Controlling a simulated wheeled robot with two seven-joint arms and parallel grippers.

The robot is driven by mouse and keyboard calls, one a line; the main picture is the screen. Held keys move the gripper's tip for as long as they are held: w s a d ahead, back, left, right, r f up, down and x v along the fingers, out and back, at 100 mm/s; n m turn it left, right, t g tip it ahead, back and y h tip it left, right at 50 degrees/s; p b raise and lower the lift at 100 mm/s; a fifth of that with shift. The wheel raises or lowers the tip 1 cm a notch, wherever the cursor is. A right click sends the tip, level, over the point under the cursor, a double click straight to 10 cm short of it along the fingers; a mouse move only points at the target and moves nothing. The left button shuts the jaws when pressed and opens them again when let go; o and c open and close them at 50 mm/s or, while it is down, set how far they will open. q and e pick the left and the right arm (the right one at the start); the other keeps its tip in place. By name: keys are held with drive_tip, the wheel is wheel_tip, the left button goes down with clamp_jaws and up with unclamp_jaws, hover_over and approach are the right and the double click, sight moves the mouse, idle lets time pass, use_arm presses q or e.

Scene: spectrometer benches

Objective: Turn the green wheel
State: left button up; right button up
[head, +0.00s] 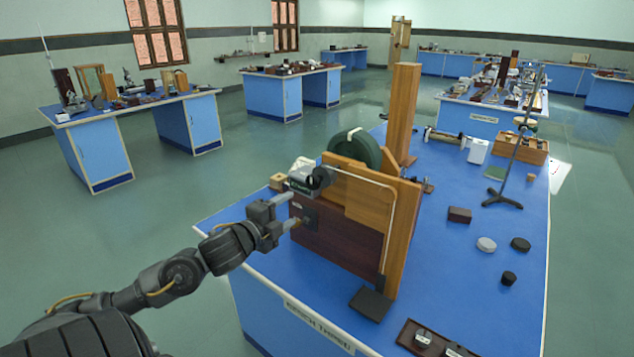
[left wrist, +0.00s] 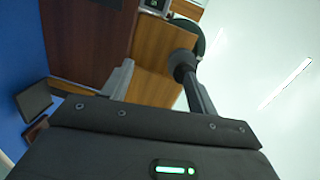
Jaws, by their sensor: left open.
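The dark green wheel (head: 356,150) stands upright behind a wooden board apparatus (head: 350,210) on the blue bench. The boards hide its lower part. In the left wrist view, a dark green curved edge (left wrist: 200,42), likely the wheel, shows beyond the wood. My left gripper (head: 287,212) is open and empty at the left side of the apparatus, in front of its dark brown panel. The wheel is farther back, beyond the boards. In the left wrist view, the open fingers (left wrist: 158,72) point toward the wood; one finger overlaps a black round knob (left wrist: 182,62), and I cannot tell whether they touch.
A grey and black device (head: 305,175) sits at the apparatus's upper left, just above my gripper. A tall wooden post (head: 402,112) stands behind the wheel.

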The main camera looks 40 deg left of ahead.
use_arm(q)
drive_tip(key=m+t+h, duration=0.1)
drive_tip(key=m, duration=0.1)
approach(311, 182)
drive_tip(key=w, duration=0.2)
drive_tip(key=w+p, duration=0.3)
drive_tip(key=w, duration=0.6)
drive_tip(key=shift+a, duration=0.15)
drive_tip(key=shift+w+f, duration=0.2)
drive_tip(key=shift+w, duration=0.6)
